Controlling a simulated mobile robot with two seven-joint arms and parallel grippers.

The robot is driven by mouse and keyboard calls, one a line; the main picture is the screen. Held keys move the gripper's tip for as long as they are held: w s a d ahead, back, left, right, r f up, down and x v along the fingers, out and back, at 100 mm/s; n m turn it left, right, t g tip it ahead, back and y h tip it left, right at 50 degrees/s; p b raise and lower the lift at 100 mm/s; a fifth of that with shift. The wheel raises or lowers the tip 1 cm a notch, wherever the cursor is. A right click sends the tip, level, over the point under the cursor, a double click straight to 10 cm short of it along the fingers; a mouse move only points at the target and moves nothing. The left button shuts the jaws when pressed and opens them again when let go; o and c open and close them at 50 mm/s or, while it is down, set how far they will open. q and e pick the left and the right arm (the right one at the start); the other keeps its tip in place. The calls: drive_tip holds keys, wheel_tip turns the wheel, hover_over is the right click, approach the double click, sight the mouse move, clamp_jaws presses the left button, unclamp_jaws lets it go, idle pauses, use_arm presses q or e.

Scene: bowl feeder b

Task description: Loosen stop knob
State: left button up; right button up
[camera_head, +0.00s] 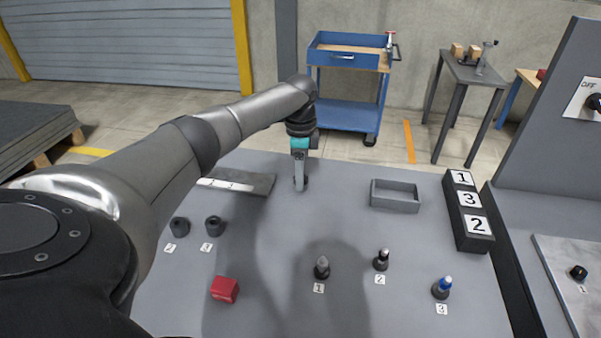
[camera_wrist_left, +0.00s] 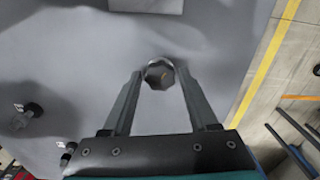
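A dark, many-sided knob (camera_wrist_left: 160,74) with a small orange mark and a pale rim shows in the left wrist view; I take it for the stop knob. My left gripper (camera_wrist_left: 161,72) points down with its two fingers apart, one on each side of this knob at the fingertips. I cannot tell whether the fingers press on it. In the head view my left gripper (camera_head: 301,186) is low over the grey table's far middle, and the knob is not clear there. My right gripper is not in view.
Several knob-like parts stand on the table, among them number 1 (camera_head: 322,268), number 2 (camera_head: 381,261) and blue-topped number 3 (camera_head: 442,288). A red block (camera_head: 225,289) lies front left. A grey tray (camera_head: 395,196) and a numbered black block (camera_head: 470,222) stand right.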

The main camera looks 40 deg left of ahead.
use_arm(q)
clamp_jaws()
idle(0.3)
